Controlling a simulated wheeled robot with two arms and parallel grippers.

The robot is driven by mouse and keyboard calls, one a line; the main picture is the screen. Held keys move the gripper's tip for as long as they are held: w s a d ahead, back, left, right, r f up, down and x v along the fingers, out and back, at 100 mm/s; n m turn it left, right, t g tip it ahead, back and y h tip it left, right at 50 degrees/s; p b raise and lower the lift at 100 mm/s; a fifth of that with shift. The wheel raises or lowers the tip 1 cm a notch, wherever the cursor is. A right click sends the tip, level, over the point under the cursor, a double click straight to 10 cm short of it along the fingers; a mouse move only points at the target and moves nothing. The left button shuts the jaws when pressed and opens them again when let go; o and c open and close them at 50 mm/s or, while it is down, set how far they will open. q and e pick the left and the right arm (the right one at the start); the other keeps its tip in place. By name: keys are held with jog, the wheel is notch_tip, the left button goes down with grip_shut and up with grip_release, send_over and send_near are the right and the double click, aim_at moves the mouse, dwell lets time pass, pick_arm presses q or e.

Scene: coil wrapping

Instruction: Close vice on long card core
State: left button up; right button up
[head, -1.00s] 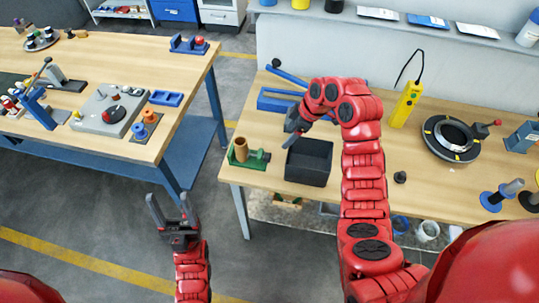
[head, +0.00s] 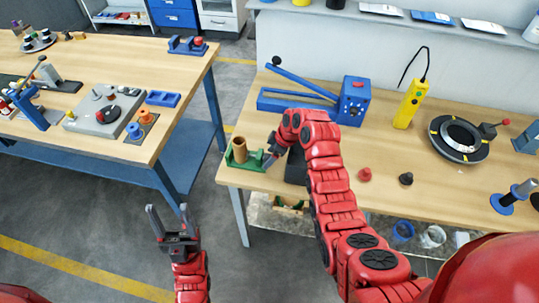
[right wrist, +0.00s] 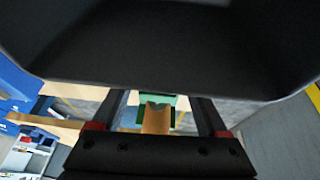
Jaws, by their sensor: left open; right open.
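The green vice (head: 245,164) sits at the near left corner of the right-hand bench. A brown card core (head: 239,147) stands upright in it; I cannot tell whether the jaw touches the core. My right gripper (head: 271,158) is open at the vice's right end, low beside the black bin; contact is unclear. In the right wrist view, the core (right wrist: 156,118) and the green of the vice (right wrist: 160,99) appear between the spread fingers. My left gripper (head: 172,222) is open and empty over the floor, away from the bench.
The black bin (head: 296,168) is partly hidden behind my right arm; a dark surface fills the top of the right wrist view. A blue lever tool (head: 350,105), yellow remote (head: 410,103) and black ring (head: 460,139) stand farther right. A gap separates the benches.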

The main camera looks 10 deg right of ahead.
jog(key=shift+w+a+f, duration=0.1)
jog(key=shift+f, duration=0.3)
jog(key=shift+c, duration=0.4)
grip_shut()
jog(key=shift+b, duration=0.3)
jog(key=g+b, duration=0.1)
jog(key=b, duration=0.2)
jog(key=g+b, duration=0.1)
jog(key=b, duration=0.2)
jog(key=shift+w+f+y, duration=0.2)
jog(key=shift+y, duration=0.2)
jog(key=shift+r+m+b, duration=0.15)
jog(key=shift+m+b, duration=0.15)
jog(key=shift+b, duration=0.2)
jog(key=shift+g, duration=0.3)
jog(key=shift+r, duration=0.1)
